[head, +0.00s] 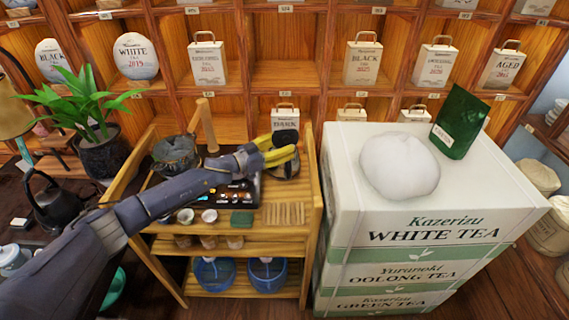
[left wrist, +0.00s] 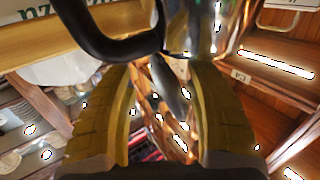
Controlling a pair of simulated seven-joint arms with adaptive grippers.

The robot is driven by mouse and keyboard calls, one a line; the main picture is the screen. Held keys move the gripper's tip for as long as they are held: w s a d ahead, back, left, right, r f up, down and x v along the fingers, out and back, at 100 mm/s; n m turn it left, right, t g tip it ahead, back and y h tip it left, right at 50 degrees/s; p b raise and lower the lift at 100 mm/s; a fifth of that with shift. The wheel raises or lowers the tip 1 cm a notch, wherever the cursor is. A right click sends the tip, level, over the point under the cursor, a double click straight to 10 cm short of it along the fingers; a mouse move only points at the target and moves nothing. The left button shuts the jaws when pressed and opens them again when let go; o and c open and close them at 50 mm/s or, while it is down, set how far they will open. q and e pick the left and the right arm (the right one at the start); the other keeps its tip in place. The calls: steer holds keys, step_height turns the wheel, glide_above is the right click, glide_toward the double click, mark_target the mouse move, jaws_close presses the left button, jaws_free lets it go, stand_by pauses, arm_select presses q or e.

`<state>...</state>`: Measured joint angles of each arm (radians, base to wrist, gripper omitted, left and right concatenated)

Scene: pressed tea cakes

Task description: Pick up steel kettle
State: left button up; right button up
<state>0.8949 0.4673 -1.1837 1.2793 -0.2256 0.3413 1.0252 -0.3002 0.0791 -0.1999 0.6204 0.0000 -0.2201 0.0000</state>
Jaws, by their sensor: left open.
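The steel kettle (left wrist: 205,28) shows in the left wrist view as a shiny metal body at the top, with a black curved handle (left wrist: 108,45) to its left. In the head view it stands at the right end of the wooden shelf stand, mostly hidden behind my left gripper (head: 281,150); a dark part of it shows just above the fingers. My left gripper, with yellow fingers, is open and close to the kettle. In the left wrist view the fingers (left wrist: 160,75) are apart, with the kettle beyond their tips; contact cannot be told. My right gripper is not in view.
The wooden stand (head: 315,185) also holds a dark teapot (head: 176,153), small cups (head: 209,216) and a dark tray (head: 238,195). White tea boxes (head: 400,235) stand close on the right, topped by a white wrapped cake (head: 399,165) and green pouch (head: 460,120). A black kettle (head: 52,205) is at left.

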arm_select(q)
steer(key=shift+x, duration=1.1)
steer(key=shift+c, duration=0.4)
jaws_close()
